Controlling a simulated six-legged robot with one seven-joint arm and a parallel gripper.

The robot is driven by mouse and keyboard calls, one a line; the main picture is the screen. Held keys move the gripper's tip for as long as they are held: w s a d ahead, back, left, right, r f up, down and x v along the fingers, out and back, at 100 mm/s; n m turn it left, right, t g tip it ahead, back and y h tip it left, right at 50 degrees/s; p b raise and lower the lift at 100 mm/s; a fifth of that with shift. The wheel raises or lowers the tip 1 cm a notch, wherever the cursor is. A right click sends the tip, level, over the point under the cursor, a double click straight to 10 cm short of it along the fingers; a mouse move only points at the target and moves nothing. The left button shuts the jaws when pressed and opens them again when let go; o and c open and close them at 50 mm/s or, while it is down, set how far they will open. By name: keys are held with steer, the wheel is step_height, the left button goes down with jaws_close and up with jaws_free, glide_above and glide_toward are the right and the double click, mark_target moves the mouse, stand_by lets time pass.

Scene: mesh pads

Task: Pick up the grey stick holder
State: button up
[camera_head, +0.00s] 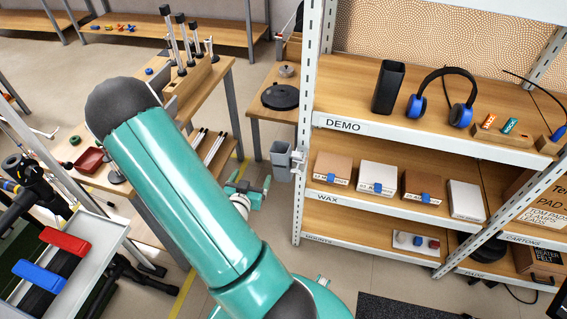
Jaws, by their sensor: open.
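A small grey open-topped holder (281,161) is at the left upright of the shelf rack, level with the middle shelf. It looks empty, and a pale bracket-like part sits at its right side. My gripper (250,182) is lower and to the left of the holder, partly behind my teal arm. Its jaws are apart with nothing seen between them, and a gap shows between it and the holder. A tall black holder (388,87) stands on the top shelf.
The shelf rack (345,126) carries headphones (446,95), several boxes (378,177) and a white tray (415,242). A wooden table with several upright rods (180,40) stands behind my arm. Open floor (285,262) lies below the holder.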

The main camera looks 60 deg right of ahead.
mark_target(280, 157)
steer(key=s+d+h, duration=0.2)
steer(key=s+h, duration=0.1)
steer(key=s, duration=0.3)
steer(key=shift+n+g, duration=0.3)
steer(key=shift+n, duration=0.1)
steer(key=d, duration=0.2)
steer(key=w+d, duration=0.1)
steer(key=d, duration=0.5)
steer(key=shift+w+r, duration=0.2)
steer(key=shift+r, duration=0.05)
steer(key=d, duration=0.1)
steer(key=w+d, duration=0.1)
steer(key=d, duration=0.3)
steer(key=shift+w, duration=0.25)
steer(key=shift+a, duration=0.1)
steer(key=shift+c, duration=0.2)
steer(key=c, duration=1.4)
steer(key=shift+c, duration=0.5)
steer(key=shift+r, duration=0.25)
